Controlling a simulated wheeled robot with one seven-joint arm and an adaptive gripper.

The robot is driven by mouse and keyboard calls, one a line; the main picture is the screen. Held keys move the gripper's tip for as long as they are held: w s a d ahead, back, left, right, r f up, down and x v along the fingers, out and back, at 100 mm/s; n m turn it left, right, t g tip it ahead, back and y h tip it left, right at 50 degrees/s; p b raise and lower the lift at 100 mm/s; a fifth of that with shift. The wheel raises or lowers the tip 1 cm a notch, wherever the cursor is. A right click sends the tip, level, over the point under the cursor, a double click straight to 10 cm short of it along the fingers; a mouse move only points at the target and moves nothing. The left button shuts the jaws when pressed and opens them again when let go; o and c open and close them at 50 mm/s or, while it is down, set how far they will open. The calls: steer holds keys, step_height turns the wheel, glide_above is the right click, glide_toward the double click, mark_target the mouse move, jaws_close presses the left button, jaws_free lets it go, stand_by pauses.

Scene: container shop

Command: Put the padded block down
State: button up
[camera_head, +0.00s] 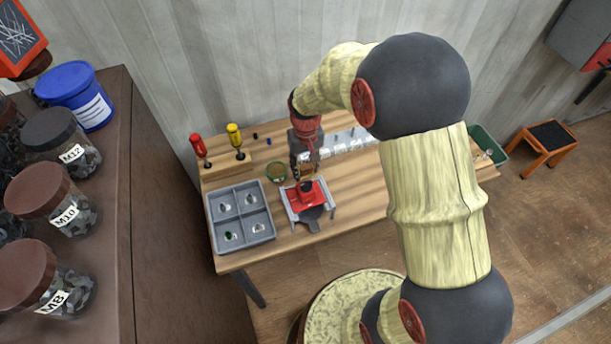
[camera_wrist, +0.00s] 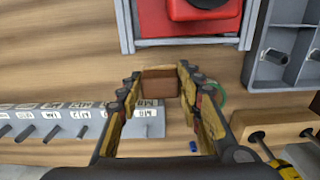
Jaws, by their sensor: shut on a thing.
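The padded block (camera_wrist: 158,84) is a small brown block held between the fingertips in the wrist view. In the head view it is a small brown patch (camera_head: 306,172), partly hidden by the fingers. My gripper (camera_head: 303,168) is shut on it, low over the wooden workbench (camera_head: 360,200), pointing down. The fingers also show in the wrist view (camera_wrist: 158,77), on both sides of the block. I cannot tell whether the block touches the bench top.
A red device in a grey frame (camera_head: 307,194) stands just in front of the gripper. A grey four-compartment tray (camera_head: 240,215) is at left, and a small green-rimmed round dish (camera_head: 276,172) is close by. A labelled grey rack (camera_head: 345,143) and screwdrivers (camera_head: 235,138) stand behind. Bench right of the device is bare.

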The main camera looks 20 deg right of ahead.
step_height(320, 180, down, 4)
steer(key=shift+f, duration=0.1)
steer(key=shift+b, duration=0.3)
steer(key=o, duration=1)
steer(key=shift+f, duration=0.1)
steer(key=shift+o, duration=0.5)
step_height(320, 180, up, 12)
steer(key=shift+r+p, duration=0.1)
steer(key=shift+p, duration=0.85)
step_height(320, 180, up, 6)
steer(key=t, duration=0.1)
glide_above(306, 176)
steer(key=s+r+t, duration=0.2)
steer(key=s+r, duration=0.5)
steer(key=r, duration=0.1)
steer(key=s+r+t, duration=0.1)
steer(key=s+r, duration=0.2)
steer(key=s, duration=0.3)
steer(key=s+r+t, duration=0.1)
steer(key=s+r, duration=0.2)
steer(key=s, duration=0.4)
steer(key=shift+s+d+r+t, duration=0.2)
steer(key=shift+s+r+t, duration=0.1)
steer(key=shift+r, duration=0.05)
